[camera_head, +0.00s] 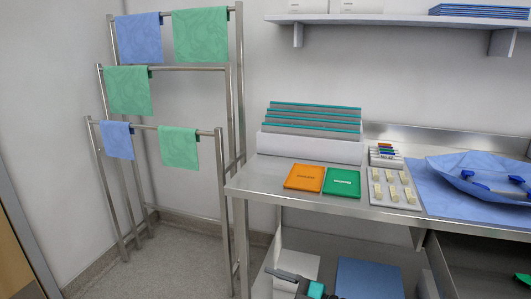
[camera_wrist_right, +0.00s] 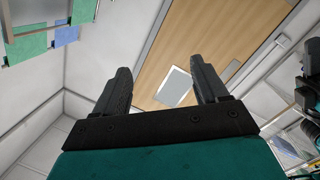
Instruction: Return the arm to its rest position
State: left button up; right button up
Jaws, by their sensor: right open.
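My right gripper (camera_wrist_right: 160,78) is open, with its two dark fingers apart and nothing between them in the right wrist view. The fingers point towards a wooden door with a small window. At the bottom edge of the head view, part of a dark and teal gripper (camera_head: 290,277), apparently my right one, shows in front of the lower shelf, below the table top. The rest of the arm is cut off by the frame. My left gripper is not in view.
A steel table (camera_head: 250,182) holds an orange packet (camera_head: 305,178), a green packet (camera_head: 342,183), a tray of pale blocks and a blue wrapped bundle (camera_head: 480,172). A rail rack (camera_head: 222,180) with blue and green cloths stands left. A wooden door (camera_wrist_right: 185,45) shows in the wrist view.

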jog(key=s+d+f+m+t+h, duration=0.1)
jog(key=s+d+f+m+h, duration=0.5)
jog(key=s+d+m, duration=0.2)
jog(key=s+d+f+m+t+h, duration=0.2)
jog(key=s+d+f+m+h, duration=0.4)
jog(key=s, duration=0.6)
jog(key=d+m+h, duration=0.1)
jog(key=d+m, duration=0.1)
jog(key=m, duration=0.1)
jog(key=shift+d+f+h+p, duration=0.2)
jog(key=shift+f+h+p, duration=0.05)
jog(key=shift+h+p, duration=0.05)
jog(key=shift+c, duration=0.5)
